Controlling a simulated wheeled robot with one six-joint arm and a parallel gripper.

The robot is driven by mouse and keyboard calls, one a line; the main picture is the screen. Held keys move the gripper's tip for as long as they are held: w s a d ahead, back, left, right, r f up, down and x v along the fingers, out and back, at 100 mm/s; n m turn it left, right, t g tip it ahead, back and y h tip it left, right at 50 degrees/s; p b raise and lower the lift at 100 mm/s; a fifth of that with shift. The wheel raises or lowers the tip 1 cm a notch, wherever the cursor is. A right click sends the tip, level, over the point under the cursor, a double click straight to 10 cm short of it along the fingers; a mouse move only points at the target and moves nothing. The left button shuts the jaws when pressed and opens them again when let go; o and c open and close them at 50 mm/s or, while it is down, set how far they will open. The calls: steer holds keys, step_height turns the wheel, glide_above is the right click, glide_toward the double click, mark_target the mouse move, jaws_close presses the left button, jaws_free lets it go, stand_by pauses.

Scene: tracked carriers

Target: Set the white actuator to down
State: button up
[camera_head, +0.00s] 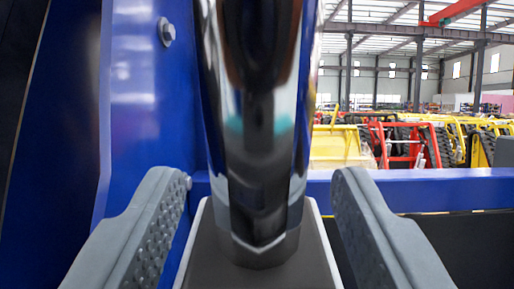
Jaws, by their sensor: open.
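A shiny chrome post (262,165) stands upright in the middle of the view, very close, and its top runs out of the frame. It rises from a dark plate with a white edge (192,245). No plainly white actuator shows, and I cannot tell whether this post is part of it. My gripper (262,188) is open, with one grey finger left of the post and the other right of it. Both fingers look apart from the post.
A blue panel (145,120) with a bolt (167,32) stands close on the left. A blue rail (430,190) crosses behind on the right, above a dark surface. Red and yellow machines (400,140) stand far back in a hall.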

steer(key=shift+w+r, duration=0.15)
steer(key=shift+w, duration=0.3)
jaws_close()
steer(key=shift+s, duration=0.1)
